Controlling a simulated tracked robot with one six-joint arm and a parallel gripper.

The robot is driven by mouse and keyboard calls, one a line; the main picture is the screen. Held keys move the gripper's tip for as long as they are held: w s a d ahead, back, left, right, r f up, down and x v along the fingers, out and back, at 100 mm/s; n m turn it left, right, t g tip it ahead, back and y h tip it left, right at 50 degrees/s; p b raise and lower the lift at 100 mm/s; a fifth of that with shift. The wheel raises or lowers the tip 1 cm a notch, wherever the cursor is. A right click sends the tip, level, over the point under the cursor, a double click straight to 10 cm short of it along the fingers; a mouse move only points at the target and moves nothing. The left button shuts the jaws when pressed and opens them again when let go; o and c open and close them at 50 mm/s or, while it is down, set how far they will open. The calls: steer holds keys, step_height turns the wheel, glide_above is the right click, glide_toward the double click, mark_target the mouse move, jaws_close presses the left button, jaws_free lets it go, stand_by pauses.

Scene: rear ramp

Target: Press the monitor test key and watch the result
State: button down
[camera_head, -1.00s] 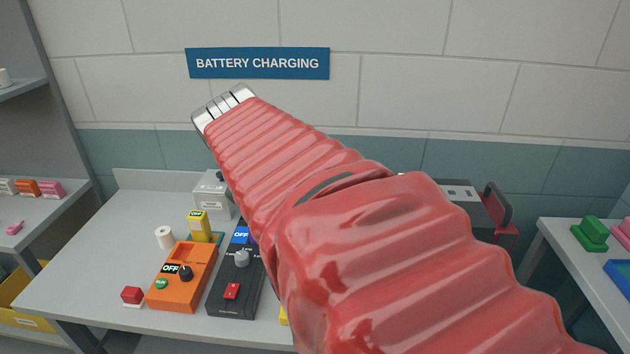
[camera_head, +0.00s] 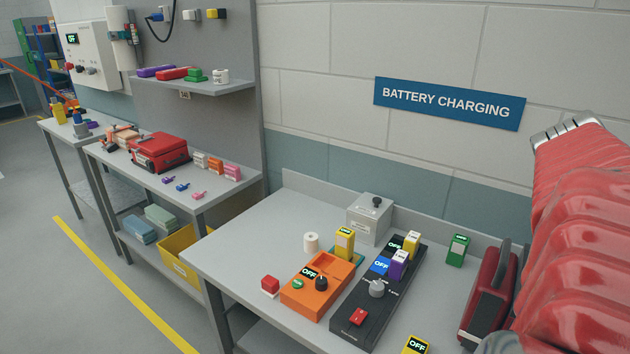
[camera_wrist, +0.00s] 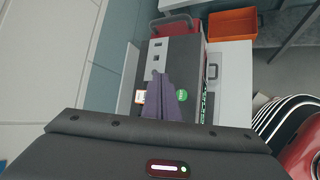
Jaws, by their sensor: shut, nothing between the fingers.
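No key is clearly labelled as the monitor test key. An orange unit (camera_head: 306,295) on the bench has an OFF display, a green button (camera_head: 298,284) and a black knob. Beside it, a black panel (camera_head: 345,333) has an OFF display, a grey knob and a red switch (camera_head: 358,316). A yellow device (camera_head: 345,241) with a lit display stands behind the orange unit. My gripper (camera_wrist: 158,78) is shut and empty in the wrist view, its tips over a dark box (camera_wrist: 183,57). A round green button (camera_wrist: 182,95) shows on that box beside the fingers. The head view shows only my red-sleeved arm.
A red block (camera_head: 270,285), a white roll (camera_head: 311,242) and a grey box (camera_head: 369,220) stand on the bench. A red-and-black case (camera_head: 487,297) is near my arm. Another table with a red toolbox (camera_head: 160,150) is at left. The wrist view shows an orange tray (camera_wrist: 232,24).

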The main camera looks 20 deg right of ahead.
steer(key=shift+f, duration=0.1)
stand_by(0.3)
steer(key=shift+f, duration=4.3)
steer(key=shift+w+f, duration=0.1)
steer(key=shift+f, duration=0.65)
steer(key=shift+r, duration=0.8)
steer(key=shift+r, duration=0.1)
